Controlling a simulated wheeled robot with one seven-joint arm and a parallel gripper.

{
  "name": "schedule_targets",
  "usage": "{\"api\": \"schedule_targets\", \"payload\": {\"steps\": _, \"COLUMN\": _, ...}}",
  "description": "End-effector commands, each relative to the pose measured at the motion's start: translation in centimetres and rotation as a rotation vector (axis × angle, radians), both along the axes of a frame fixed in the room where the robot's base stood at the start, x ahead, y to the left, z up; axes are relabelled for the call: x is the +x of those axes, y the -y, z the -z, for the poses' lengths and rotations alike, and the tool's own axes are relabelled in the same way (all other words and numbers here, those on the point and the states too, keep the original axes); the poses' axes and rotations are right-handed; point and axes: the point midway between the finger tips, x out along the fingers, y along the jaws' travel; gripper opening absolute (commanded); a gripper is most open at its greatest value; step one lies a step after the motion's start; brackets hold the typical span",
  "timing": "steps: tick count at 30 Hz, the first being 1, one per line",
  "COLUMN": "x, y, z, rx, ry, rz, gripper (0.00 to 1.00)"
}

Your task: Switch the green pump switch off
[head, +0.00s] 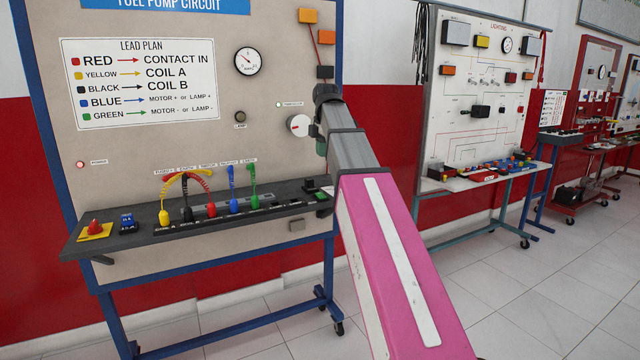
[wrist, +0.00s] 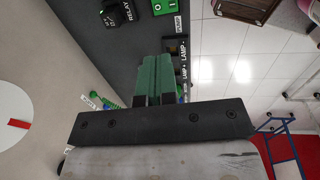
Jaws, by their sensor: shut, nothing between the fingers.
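The green pump switch (wrist: 165,6) shows at the top edge of the wrist view, partly cut off, with white marks on its green face and a PUMP label beside it. I cannot tell its rocker position. In the head view the switch (head: 328,191) is a small green patch at the shelf's right end. My gripper (wrist: 155,60) has green fingers, closed together and empty, above the dark shelf and apart from the switch. In the head view my gripper (head: 321,148) is mostly hidden by my arm and hangs above the shelf's right end.
A black relay knob (wrist: 110,13) sits beside the switch. LAMP sockets (wrist: 182,68) lie right of the fingers in the wrist view. A white dial (head: 298,125) is on the upright panel. Coloured leads (head: 186,190) stand along the dark shelf (head: 130,240). Open floor lies to the right.

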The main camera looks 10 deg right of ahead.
Motion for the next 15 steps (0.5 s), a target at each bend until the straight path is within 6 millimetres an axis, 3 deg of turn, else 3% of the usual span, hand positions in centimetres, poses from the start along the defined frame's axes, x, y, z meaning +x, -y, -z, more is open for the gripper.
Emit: {"api": "schedule_targets", "payload": {"steps": 15, "x": 0.3, "y": -0.22, "z": 0.39, "rx": 0.0, "ry": 0.0, "rz": 0.0, "gripper": 0.0}}
